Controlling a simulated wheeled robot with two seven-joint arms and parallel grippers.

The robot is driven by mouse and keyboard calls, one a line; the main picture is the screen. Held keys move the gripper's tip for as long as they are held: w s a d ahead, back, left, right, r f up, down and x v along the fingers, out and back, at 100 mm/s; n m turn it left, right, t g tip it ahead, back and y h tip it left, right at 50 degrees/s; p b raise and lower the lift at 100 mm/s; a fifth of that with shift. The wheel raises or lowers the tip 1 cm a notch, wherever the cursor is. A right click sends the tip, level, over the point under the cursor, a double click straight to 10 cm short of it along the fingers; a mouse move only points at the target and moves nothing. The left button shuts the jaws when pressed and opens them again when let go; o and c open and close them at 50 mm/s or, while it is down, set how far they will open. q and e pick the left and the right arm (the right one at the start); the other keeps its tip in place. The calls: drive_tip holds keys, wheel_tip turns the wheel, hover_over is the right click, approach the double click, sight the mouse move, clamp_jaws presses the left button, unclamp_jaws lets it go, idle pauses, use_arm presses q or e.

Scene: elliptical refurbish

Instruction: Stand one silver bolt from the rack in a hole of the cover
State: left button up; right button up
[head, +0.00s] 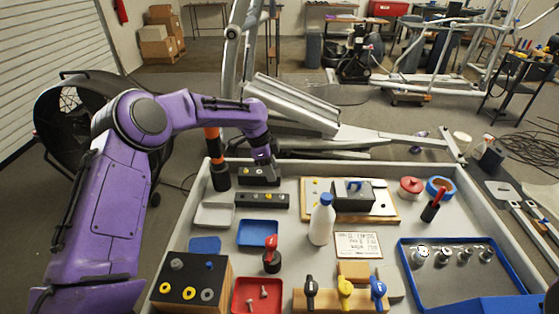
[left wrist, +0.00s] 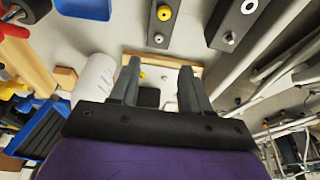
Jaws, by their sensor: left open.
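Two dark bar racks lie near the back left of the bench. The nearer rack (head: 262,200) carries yellow and pale pegs. A dark grey box-shaped cover (head: 353,197) with a blue handle sits on a wood-edged board; I cannot make out its holes. My left gripper (head: 262,156) hangs above the far rack in the head view. Its fingers (left wrist: 160,84) are apart and empty. My right gripper is out of view.
A white bottle (head: 321,222) stands beside the board. A blue-rimmed tray (head: 403,262) with several silver parts is at the right. A block with rings (head: 190,290), a red bin (head: 257,296) and coloured-handled tools (head: 345,290) fill the front.

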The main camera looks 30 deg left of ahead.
sight(282, 196)
use_arm(q)
drive_tip(key=p+x, duration=0.2)
drive_tip(key=x, duration=0.8)
drive_tip(key=shift+f, duration=0.1)
clamp_jaws()
